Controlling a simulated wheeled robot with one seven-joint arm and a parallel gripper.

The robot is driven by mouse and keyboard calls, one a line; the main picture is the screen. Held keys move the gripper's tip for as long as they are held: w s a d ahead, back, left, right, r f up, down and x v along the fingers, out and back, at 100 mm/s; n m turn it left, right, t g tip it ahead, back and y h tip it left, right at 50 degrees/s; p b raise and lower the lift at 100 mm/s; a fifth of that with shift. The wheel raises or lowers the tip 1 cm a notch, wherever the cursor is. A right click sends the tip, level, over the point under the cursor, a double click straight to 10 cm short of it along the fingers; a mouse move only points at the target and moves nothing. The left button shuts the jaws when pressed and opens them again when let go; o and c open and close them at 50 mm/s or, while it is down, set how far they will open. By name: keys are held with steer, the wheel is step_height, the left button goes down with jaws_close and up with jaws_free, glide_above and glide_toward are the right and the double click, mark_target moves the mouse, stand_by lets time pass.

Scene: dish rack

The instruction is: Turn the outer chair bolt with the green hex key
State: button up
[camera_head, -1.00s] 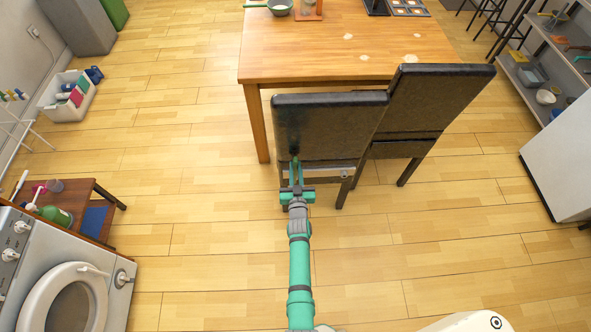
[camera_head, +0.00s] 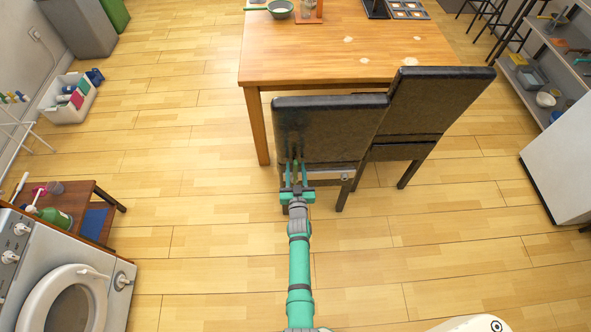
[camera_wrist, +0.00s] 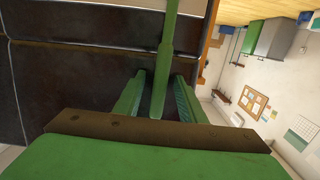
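The left dark chair (camera_head: 335,118) stands with its back toward me at the near side of the table. My gripper (camera_head: 296,166) is low at the left part of this chair, its two fingers spread apart. The green hex key (camera_wrist: 165,62) shows in the wrist view as a long green bar between the open fingers, with a gap on each side. It runs up across the dark chair surface (camera_wrist: 85,75). In the head view the key is a small green strip between the fingers.
A second dark chair (camera_head: 437,105) stands close on the right, overlapping the first. The wooden table (camera_head: 300,62) is behind them. A washing machine (camera_head: 30,255) and a small brown shelf (camera_head: 75,190) are at the left. The wooden floor around the arm is clear.

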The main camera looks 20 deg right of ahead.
steer(key=c, duration=0.4)
steer(key=d+m, duration=0.2)
steer(key=s+d+m, duration=0.1)
steer(key=shift+d+f, duration=0.35)
steer(key=shift+d, duration=0.05)
stand_by(0.3)
steer(key=shift+s+d+f+m+y, duration=0.1)
steer(key=shift+s+d+f+m, duration=0.15)
steer(key=shift+d+m, duration=0.3)
steer(key=shift+s+d+f+m+y, duration=0.1)
steer(key=shift+d+f+m, duration=0.25)
steer(key=shift+d+m, duration=0.25)
steer(key=shift+s+d+f+m+y, duration=0.1)
steer(key=shift+s+d+f+m, duration=0.15)
steer(key=shift+d+m, duration=0.3)
